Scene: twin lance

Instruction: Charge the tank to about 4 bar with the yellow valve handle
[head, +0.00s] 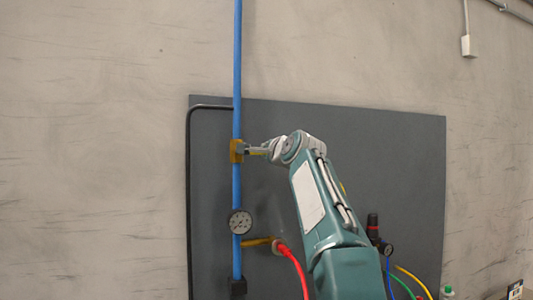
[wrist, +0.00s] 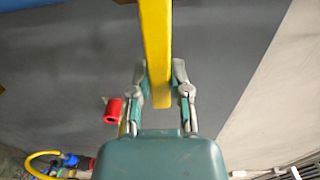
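The yellow valve (head: 237,150) sits on the upright blue pipe (head: 237,75) in the head view. In the wrist view its yellow handle (wrist: 156,40) runs down from the top edge and ends between my fingers. My gripper (head: 258,150) reaches it from the right, and the fingers (wrist: 160,72) lie along both sides of the handle, closed on it. A round gauge (head: 240,221) is on the pipe below the valve; its needle is too small to read. No tank can be made out.
A second yellow part (head: 257,242) sticks out right below the gauge, near a red hose (head: 293,262). A black line (head: 188,190) runs left of the pipe on the grey panel (head: 400,150). A dark regulator (head: 373,228) and coloured hoses are at lower right.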

